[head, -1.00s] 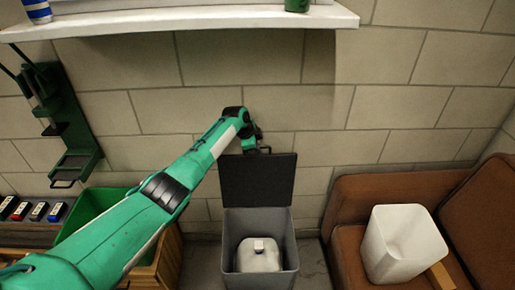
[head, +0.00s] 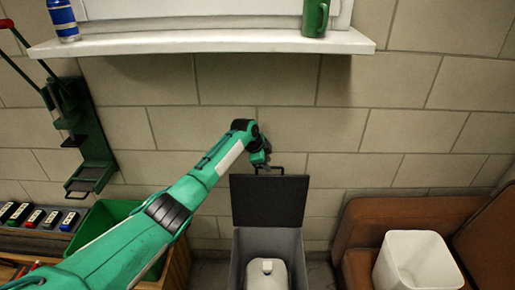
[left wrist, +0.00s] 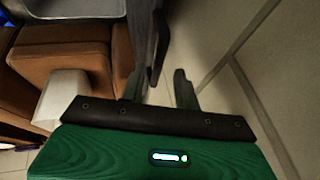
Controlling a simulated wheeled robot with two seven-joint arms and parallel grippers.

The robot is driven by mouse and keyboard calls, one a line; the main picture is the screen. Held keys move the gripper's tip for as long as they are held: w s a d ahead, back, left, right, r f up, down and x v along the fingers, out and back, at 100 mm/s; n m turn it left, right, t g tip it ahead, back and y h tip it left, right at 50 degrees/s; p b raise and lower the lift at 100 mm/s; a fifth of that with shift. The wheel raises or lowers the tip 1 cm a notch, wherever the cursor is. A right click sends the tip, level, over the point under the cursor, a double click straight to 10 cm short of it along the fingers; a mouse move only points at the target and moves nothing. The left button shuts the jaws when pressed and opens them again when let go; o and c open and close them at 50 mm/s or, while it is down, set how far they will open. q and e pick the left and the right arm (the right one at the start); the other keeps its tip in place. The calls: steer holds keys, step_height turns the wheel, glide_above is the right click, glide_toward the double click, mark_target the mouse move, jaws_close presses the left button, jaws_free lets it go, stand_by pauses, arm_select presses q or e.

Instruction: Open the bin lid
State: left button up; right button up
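The grey bin (head: 237,262) stands on the floor against the wall, with a white jug (head: 266,275) inside. Its dark lid (head: 268,203) stands upright at the back of the bin, so the bin is open at the top. My left gripper (head: 264,164) is just above the top edge of the lid, close to the wall. In the left wrist view my left gripper (left wrist: 160,88) has its fingers apart, with the dark lid (left wrist: 148,35) seen edge-on beyond them. I cannot tell whether they touch it. My right gripper is not in view.
A brown couch (head: 405,215) with a white container (head: 415,262) is at the right. A green bin (head: 108,222) stands at the left beneath my arm. A white shelf (head: 210,45) above holds a blue can (head: 62,18) and a green mug (head: 315,16).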

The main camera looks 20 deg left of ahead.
arm_select(q)
steer(key=v, duration=1)
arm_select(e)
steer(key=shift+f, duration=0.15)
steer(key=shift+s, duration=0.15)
